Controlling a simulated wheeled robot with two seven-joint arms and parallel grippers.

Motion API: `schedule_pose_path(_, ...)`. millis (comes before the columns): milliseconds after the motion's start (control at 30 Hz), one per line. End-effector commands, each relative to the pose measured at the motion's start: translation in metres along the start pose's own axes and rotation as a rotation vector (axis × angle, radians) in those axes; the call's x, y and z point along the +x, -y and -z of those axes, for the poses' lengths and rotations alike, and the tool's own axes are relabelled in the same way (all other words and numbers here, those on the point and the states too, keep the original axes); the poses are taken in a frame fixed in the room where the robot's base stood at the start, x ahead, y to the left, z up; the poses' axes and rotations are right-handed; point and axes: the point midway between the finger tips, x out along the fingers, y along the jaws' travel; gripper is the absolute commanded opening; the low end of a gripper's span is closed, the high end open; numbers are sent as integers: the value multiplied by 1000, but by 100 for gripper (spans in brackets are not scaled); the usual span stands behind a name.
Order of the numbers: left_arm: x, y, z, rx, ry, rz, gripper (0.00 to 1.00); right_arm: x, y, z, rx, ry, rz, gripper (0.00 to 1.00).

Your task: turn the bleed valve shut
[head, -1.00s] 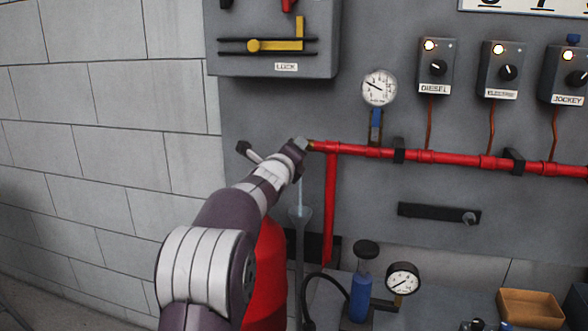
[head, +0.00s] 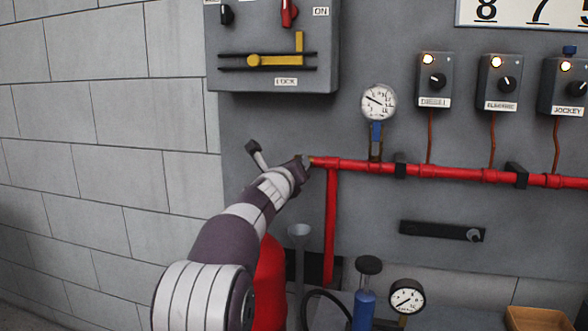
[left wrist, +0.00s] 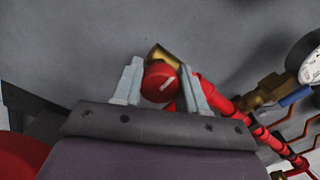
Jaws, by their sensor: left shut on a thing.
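The bleed valve's round red knob (left wrist: 160,84), with a pale line across its face, sits between the two grey fingers of my left gripper (left wrist: 161,88) in the left wrist view. The fingers are shut on it from both sides. The valve's brass body (left wrist: 160,54) shows just behind the knob. In the head view my left gripper (head: 303,164) is at the left end of the red pipe (head: 450,172) and hides the knob. A grey funnel (head: 299,231) stands below, with no water visible falling into it. My right gripper is not in view.
A pressure gauge (head: 379,102) stands above the pipe, right of the gripper. A grey lock box (head: 225,77) hangs above. A red cylinder (head: 270,285) stands below my forearm. A blue pump (head: 364,308) and a second gauge (head: 407,297) are at lower right.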

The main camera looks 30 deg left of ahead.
Motion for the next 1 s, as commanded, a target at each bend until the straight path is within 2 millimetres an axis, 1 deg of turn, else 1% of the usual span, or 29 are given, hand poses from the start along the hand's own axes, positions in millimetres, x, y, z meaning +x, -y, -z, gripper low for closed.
schedule_pose_path(267, 0, 0, -1, 0, 1, 1, 12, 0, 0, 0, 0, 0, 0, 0)
schedule_pose_path(300, 0, 0, -1, 0, 1, 1, 55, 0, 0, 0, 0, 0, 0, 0)
schedule_pose_path(333, 0, 0, -1, 0, 1, 1, 65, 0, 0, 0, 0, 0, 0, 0)
schedule_pose_path(367, 0, 0, -1, 0, 1, 1, 67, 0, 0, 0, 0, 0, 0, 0)
schedule_pose_path(633, -1, 0, 0, -1, 1, 1, 67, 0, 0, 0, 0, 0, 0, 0)
schedule_pose_path(733, -8, 0, 1, -1, 2, 1, 67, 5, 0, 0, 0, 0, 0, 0)
schedule_pose_path(867, -34, -1, 2, 0, 3, 1, 67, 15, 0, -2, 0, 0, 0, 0)
schedule_pose_path(1000, -71, -1, 1, 0, 3, 0, 67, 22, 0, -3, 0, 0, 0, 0)
